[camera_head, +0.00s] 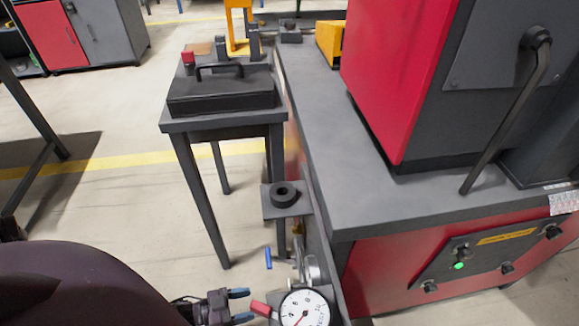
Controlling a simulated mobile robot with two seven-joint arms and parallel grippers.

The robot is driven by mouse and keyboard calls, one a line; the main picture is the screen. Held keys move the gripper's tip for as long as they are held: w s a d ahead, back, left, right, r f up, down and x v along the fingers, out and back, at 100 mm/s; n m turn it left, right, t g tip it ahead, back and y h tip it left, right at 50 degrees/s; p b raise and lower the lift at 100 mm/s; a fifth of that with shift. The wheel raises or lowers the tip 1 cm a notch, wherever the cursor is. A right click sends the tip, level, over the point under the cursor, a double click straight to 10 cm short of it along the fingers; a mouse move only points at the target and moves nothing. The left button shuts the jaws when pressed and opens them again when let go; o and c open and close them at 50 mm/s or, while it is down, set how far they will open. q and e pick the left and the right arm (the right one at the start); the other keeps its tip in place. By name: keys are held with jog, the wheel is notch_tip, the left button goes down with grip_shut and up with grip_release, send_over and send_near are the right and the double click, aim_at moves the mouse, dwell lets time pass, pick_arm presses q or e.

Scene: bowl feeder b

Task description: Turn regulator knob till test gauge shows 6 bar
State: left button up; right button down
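A round white gauge (304,309) with a dark rim stands at the bottom edge of the view. Its red needle shows, but the reading is too small to tell. A red-tipped handle (261,308) is just left of it. My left gripper (242,305) has blue fingertips set apart and points right, close to the red tip; I cannot tell whether they touch. A black round knob-like piece (283,195) sits on a grey bracket above the gauge; I cannot tell whether it is the regulator knob. My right gripper is out of view.
A blue lever (268,258) and metal fittings (308,268) are between bracket and gauge. A dark stand (222,122) with a handled black box is behind. The grey bench (345,185) with a red machine (395,75) fills the right.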

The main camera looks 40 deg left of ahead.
pick_arm(q)
notch_tip(320, 180, down, 4)
jog(key=a+h+b, duration=0.2)
jog(key=h, duration=0.1)
jog(key=x, duration=1)
jog(key=shift+d+f+m+g, duration=0.3)
jog(key=shift+d+f+m, duration=0.05)
jog(key=shift+d+m, duration=0.05)
jog(key=shift+c, duration=0.2)
jog(key=c, duration=0.9)
